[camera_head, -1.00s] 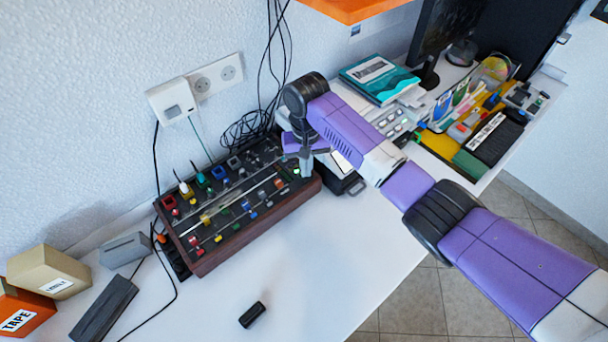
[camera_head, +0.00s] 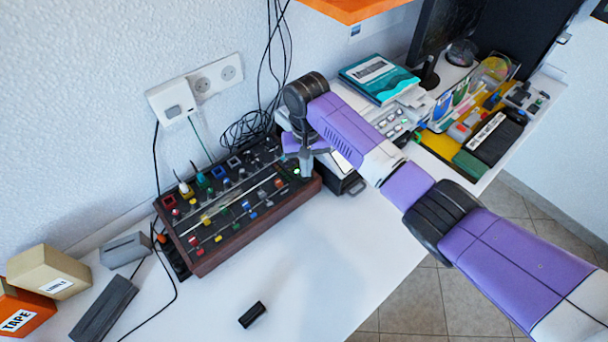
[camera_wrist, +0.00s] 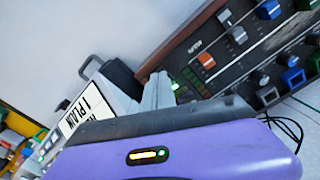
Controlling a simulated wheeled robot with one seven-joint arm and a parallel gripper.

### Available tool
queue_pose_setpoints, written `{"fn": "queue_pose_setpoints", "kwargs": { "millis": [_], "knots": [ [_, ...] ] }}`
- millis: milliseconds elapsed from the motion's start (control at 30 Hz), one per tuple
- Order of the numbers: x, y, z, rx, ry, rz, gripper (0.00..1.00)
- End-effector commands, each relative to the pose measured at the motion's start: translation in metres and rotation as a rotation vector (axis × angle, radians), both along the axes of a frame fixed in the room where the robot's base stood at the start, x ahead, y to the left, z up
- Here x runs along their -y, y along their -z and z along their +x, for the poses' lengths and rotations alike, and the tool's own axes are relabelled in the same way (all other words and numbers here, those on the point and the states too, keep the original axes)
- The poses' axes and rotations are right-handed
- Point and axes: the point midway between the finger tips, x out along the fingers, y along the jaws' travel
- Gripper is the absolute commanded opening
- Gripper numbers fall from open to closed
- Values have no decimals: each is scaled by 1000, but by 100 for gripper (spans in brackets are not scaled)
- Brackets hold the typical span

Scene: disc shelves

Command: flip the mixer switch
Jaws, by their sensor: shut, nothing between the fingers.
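The mixer (camera_head: 250,232) is a dark panel with coloured knobs and a brown wooden case, on the white table against the wall. My gripper (camera_head: 306,172) is at the mixer's right end, pointing down, shut and empty. In the wrist view its shut fingers (camera_wrist: 158,90) are close to the edge of the mixer panel (camera_wrist: 240,62). A small orange-red switch or button (camera_wrist: 207,60) sits beside a white label there, a little away from the fingertips. A green light (camera_wrist: 175,86) shows near the fingers. I cannot tell whether the fingers touch the panel, or the switch's position.
A black object (camera_head: 252,314) lies on the clear table front. Boxes (camera_head: 48,272) stand at the left. A teal book (camera_head: 378,78) and a cluttered tray lie behind my arm. Black cables (camera_head: 250,128) hang behind the mixer.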

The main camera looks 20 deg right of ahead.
Motion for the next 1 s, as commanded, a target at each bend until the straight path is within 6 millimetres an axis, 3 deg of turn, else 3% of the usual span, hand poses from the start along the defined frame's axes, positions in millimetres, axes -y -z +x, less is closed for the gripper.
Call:
{"fn": "queue_pose_setpoints", "kwargs": {
  "millis": [1000],
  "knots": [
    [0, 13, 0, -1, 0, 0, 0]
  ]
}}
